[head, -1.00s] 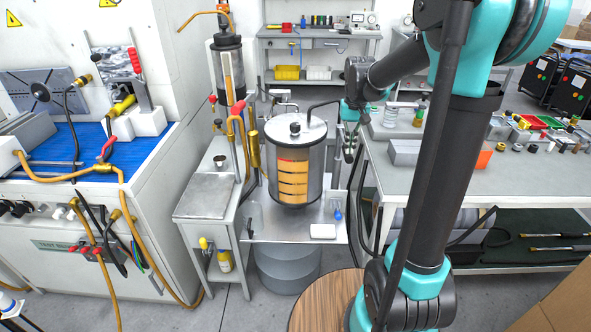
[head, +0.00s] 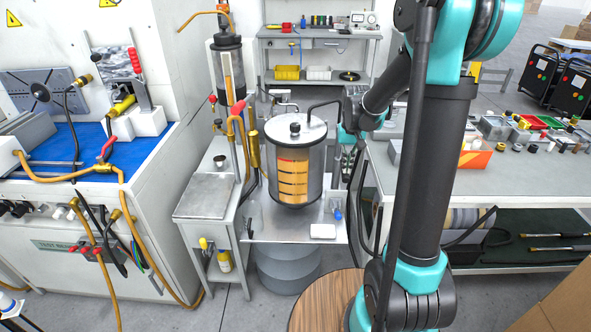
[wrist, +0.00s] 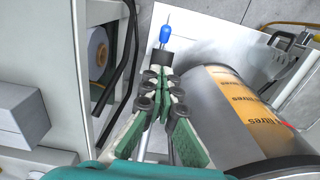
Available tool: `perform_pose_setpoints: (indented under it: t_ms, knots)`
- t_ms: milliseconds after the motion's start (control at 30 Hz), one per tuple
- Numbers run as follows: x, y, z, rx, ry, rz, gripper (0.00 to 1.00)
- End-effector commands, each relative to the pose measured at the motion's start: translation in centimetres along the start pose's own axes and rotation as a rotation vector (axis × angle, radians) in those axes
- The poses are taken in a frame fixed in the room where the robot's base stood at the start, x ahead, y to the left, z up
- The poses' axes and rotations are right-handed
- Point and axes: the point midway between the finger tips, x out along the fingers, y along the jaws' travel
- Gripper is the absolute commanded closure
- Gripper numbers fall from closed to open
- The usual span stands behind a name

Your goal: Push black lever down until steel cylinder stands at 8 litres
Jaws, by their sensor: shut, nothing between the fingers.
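The steel cylinder (head: 313,150) stands upright on a metal tray, with an orange litre scale (head: 292,178) on its front. In the wrist view the steel cylinder (wrist: 205,95) lies on the right; its scale (wrist: 253,115) reads "litres", but the level cannot be read. A black bent bar (head: 325,104) runs rightward from the lid; I cannot tell whether this is the black lever. My gripper (head: 346,172) is just right of the cylinder, pointing down. In the wrist view my gripper (wrist: 165,90) is shut and empty, its tips near a black block (wrist: 160,60).
A blue-tipped item (wrist: 165,34) is beyond the fingertips, over the tray (head: 275,232). A white pad (head: 322,231) lies on the tray. A workbench (head: 430,180) stands close on the right. A hose-fitted stand (head: 208,195) is on the left.

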Motion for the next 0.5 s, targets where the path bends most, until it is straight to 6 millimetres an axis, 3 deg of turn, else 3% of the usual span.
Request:
perform_pose_setpoints:
  t_ms: [167, 500]
  knots:
    - [-0.7, 0.0, 0.0, 0.0, 0.0, 0.0, 1.0]
    - [-5.0, 0.0, 0.0, 0.0, 0.0, 0.0, 1.0]
